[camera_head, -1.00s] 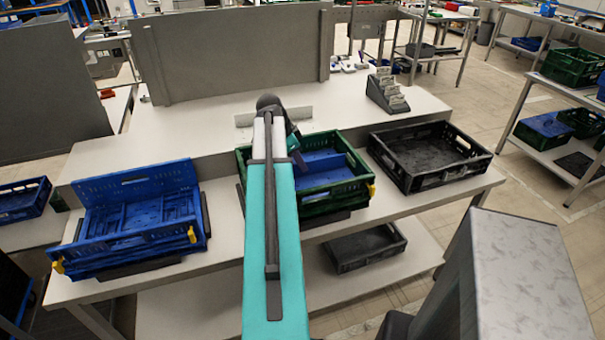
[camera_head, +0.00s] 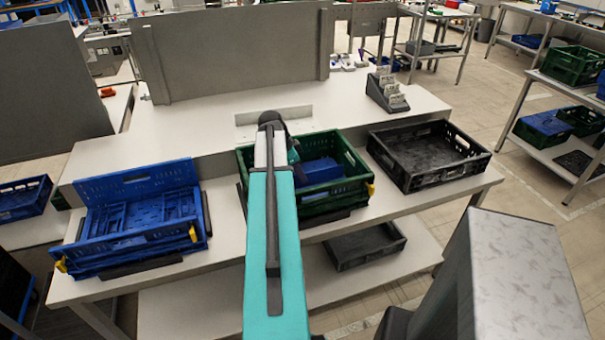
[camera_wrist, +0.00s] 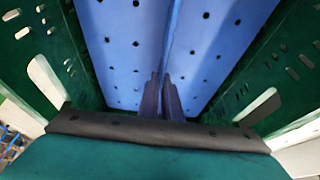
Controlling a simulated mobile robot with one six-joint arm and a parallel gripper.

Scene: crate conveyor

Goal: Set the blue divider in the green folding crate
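The green folding crate (camera_head: 357,187) stands open on the bench, right of my arm. The blue divider (camera_head: 320,170) is inside it, below the rim in the head view. In the wrist view the blue divider (camera_wrist: 120,45) shows perforated blue faces on both sides of a thin central ridge, between the green crate walls (camera_wrist: 275,65). My gripper (camera_wrist: 165,97) has its dark fingers close together on that ridge. My arm hides the crate's left part in the head view. Whether the divider touches the crate floor cannot be seen.
A blue folding crate (camera_head: 190,217) sits left on the bench. An empty black crate (camera_head: 475,165) stands close to the right. A grey card holder (camera_head: 385,94) is behind. A dark crate (camera_head: 365,247) is on the lower shelf. A grey panel (camera_head: 235,52) rises behind the bench.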

